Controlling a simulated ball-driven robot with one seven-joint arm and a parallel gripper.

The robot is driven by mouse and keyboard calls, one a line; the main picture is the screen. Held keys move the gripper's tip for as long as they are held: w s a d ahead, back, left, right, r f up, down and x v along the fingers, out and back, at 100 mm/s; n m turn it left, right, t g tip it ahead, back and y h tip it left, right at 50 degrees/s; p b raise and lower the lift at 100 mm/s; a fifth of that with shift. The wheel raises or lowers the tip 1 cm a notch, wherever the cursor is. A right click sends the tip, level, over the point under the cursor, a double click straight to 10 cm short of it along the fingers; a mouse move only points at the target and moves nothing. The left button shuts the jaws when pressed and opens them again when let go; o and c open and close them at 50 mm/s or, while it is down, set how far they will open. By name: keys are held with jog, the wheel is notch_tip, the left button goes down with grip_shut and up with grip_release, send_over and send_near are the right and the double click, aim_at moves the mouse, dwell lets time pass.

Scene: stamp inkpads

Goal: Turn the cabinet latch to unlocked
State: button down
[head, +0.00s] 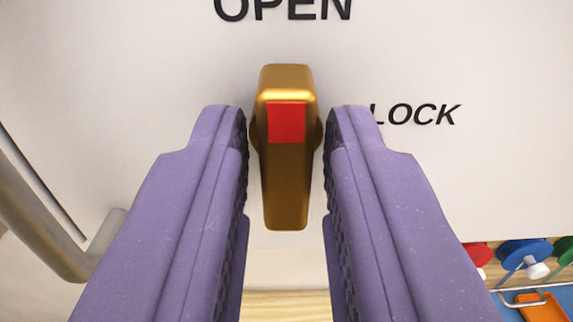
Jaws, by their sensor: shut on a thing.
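The cabinet latch (286,185) is a gold bar with a red patch near its upper end. It stands upright on the white cabinet front (140,50), with its red end toward the word OPEN (284,9) above. The word LOCK (415,114) is to the right of the latch, partly hidden by a finger. My gripper (287,128) has one purple finger on each side of the latch and is shut on it. The dark ribbed finger pads face the bar's sides.
A grey metal handle (40,220) is on the cabinet at the left. At the lower right are several coloured round stamps (525,252) and an orange item (541,306). A strip of light wood shows below the cabinet.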

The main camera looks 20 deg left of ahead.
jog(key=shift+f, duration=0.1)
dwell(0.4)
jog(key=c, duration=1.1)
grip_release()
jog(key=b+v, duration=0.1)
jog(key=v, duration=0.6)
jog(key=shift+s+d+b, duration=0.1)
jog(key=shift+s+b, duration=0.2)
jog(key=shift+s, duration=0.1)
